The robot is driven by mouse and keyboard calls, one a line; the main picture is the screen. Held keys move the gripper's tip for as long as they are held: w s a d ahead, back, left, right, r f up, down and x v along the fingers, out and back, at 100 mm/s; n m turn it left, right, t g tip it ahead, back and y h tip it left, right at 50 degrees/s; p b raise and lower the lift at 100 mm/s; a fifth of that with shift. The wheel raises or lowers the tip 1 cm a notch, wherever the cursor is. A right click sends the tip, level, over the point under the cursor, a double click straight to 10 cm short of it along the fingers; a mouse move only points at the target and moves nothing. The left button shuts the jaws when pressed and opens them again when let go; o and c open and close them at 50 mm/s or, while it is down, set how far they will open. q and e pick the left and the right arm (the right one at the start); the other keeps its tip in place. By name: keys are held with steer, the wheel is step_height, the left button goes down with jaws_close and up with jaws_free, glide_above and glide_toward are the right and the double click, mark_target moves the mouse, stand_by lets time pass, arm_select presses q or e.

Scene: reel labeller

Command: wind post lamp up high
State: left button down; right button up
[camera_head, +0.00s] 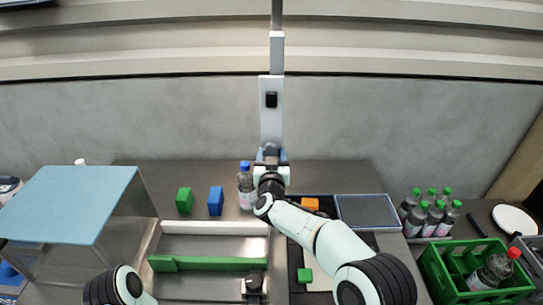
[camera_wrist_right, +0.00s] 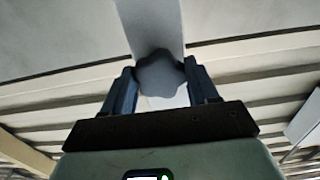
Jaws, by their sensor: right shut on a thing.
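The pale post (camera_head: 271,120) stands at the back of the bench against the wall, with a small black part on its front. A thinner grey rod rises from it and leaves the top of the head view, so no lamp head shows. My right gripper (camera_head: 270,155) is at the foot of the post. In the right wrist view its two blue fingers are shut on a dark star-shaped knob (camera_wrist_right: 160,73), with the pale post (camera_wrist_right: 150,22) behind it. The gripper largely hides the knob in the head view. My left gripper is out of view.
A bottle with a blue cap (camera_head: 245,188), a blue block (camera_head: 216,201) and a green block (camera_head: 184,200) stand left of my right gripper. A tray with a green bar (camera_head: 208,263) lies in front. A blue-topped box (camera_head: 70,200) is left; a green crate (camera_head: 435,272) is right.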

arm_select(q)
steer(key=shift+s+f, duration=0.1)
arm_select(e)
steer(key=shift+r, duration=0.15)
stand_by(1.7)
steer(key=o, duration=1.1)
steer(key=shift+c, duration=0.2)
steer(key=shift+s+f+b, duration=0.2)
steer(key=shift+s+b, duration=0.15)
steer(key=shift+s, duration=0.05)
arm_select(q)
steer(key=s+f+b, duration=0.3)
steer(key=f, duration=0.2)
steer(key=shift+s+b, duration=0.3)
arm_select(e)
steer(key=s, duration=1.2)
steer(key=shift+s, duration=0.3)
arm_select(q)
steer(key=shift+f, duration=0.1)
arm_select(e)
steer(key=shift+r, duration=0.1)
